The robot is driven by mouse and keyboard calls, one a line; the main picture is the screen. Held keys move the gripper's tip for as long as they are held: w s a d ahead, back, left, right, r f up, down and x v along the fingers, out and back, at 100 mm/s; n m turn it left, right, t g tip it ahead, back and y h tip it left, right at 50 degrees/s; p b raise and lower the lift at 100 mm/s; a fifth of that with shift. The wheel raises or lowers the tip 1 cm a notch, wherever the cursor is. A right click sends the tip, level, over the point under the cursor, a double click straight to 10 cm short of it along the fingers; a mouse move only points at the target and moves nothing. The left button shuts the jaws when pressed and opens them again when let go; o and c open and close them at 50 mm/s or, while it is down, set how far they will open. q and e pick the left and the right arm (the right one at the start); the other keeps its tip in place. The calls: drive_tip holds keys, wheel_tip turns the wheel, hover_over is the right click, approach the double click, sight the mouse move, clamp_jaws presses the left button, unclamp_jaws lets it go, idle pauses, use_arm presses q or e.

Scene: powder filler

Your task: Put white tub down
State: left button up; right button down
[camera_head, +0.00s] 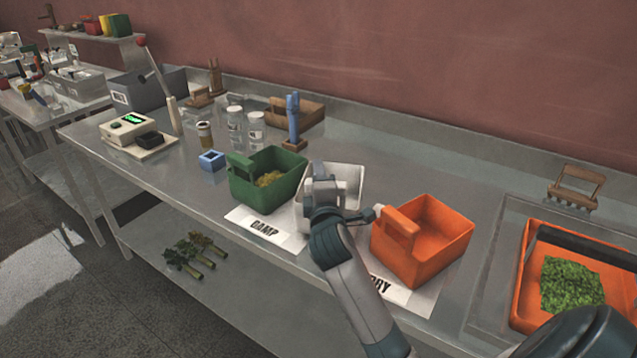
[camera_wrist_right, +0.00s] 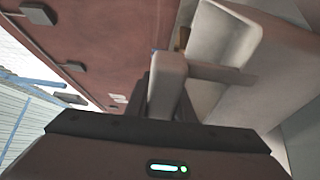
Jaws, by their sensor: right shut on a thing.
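The white tub (camera_head: 349,177) is between the green tub and the orange tub in the head view, partly hidden behind my right gripper (camera_head: 325,185). The right gripper is shut on the white tub. In the right wrist view the white tub (camera_wrist_right: 235,85) fills the right side, with the gripper fingers (camera_wrist_right: 172,85) at its handle. The tub looks upright in the head view. I cannot tell whether its base touches the table (camera_head: 205,185). My left gripper is not in view.
The green tub (camera_head: 242,190) with yellowish contents stands on the DAMP label (camera_head: 262,228). The orange tub (camera_head: 440,240) stands on the DRY label (camera_head: 400,293). An orange tray (camera_head: 527,295) with green matter lies at right. Glass jars (camera_head: 256,128) and a blue-handled tool (camera_head: 293,115) stand behind.

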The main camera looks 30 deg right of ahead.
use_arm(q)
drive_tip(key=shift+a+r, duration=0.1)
use_arm(e)
drive_tip(key=shift+f, duration=1.3)
drive_tip(key=c, duration=1.5)
unclamp_jaws()
drive_tip(key=shift+c, duration=0.2)
drive_tip(key=shift+s+a, duration=0.1)
drive_tip(key=shift+s+a, duration=0.15)
drive_tip(key=shift+s, duration=0.15)
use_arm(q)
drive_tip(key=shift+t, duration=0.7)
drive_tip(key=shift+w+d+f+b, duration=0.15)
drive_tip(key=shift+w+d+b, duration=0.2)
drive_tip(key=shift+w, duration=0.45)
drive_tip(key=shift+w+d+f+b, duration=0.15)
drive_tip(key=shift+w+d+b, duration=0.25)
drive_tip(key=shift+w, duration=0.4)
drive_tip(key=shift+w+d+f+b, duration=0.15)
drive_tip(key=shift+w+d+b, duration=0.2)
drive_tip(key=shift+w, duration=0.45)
use_arm(e)
drive_tip(key=v, duration=1.1)
